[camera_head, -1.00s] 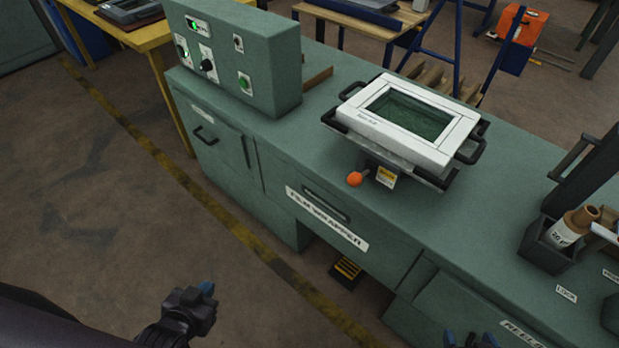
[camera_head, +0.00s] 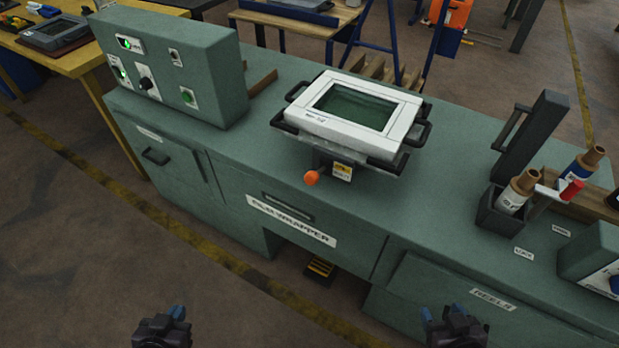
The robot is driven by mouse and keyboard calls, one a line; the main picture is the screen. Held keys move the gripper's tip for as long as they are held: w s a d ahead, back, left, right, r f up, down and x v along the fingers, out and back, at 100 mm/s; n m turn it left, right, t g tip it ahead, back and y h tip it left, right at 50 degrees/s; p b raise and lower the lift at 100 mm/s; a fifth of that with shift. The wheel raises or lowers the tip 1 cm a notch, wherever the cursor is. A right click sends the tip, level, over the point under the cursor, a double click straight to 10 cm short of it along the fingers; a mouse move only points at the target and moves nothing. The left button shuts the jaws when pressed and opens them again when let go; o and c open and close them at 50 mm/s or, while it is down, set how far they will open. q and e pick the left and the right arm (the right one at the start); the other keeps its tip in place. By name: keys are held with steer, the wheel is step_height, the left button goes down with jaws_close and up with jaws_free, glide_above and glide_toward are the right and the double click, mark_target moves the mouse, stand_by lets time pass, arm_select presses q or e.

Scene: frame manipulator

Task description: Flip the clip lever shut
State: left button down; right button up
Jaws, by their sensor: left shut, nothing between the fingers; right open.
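A white frame (camera_head: 393,136) with a dark green window lies on a dark clamp fixture with black handles, on the green bench. A lever with an orange knob (camera_head: 312,178) sticks out at the fixture's front, beside a small yellow and white label (camera_head: 342,172). I cannot tell the lever's exact angle. My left gripper (camera_head: 177,312) is shut and empty at the bottom, in front of the bench. My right gripper (camera_head: 442,314) is open and empty at the bottom right, also short of the bench. Both are well away from the lever.
A green control box (camera_head: 175,65) with buttons stands on the bench's left end. A dark holder (camera_head: 500,215) with tubes and a dark upright post (camera_head: 530,135) stand at the right. A black and yellow pedal (camera_head: 320,269) is under the bench. The bench front edge is clear.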

steer(key=w+r, duration=0.1)
steer(key=w, duration=0.2)
steer(key=w+a+r+t, duration=0.1)
steer(key=w+r, duration=0.1)
steer(key=w, duration=0.2)
steer(key=w+a+r+n+t+y, duration=0.1)
steer(key=w+r, duration=0.1)
steer(key=w, duration=0.1)
steer(key=shift+w+a+r, duration=0.2)
steer(key=shift+r, duration=0.05)
jaws_close()
steer(key=w+a+r+n+g+y+b, duration=0.3)
steer(key=w+a+r+n+g+y, duration=0.55)
steer(key=w+a+r, duration=1.9)
steer(key=s+d+f+n+g+h, duration=0.1)
steer(key=s+d+f+g+h, duration=0.4)
steer(key=d+f+h, duration=0.1)
steer(key=shift+d+f+g, duration=0.35)
steer(key=shift+d+f, duration=0.3)
steer(key=shift+f, duration=0.55)
steer(key=shift+h, duration=0.25)
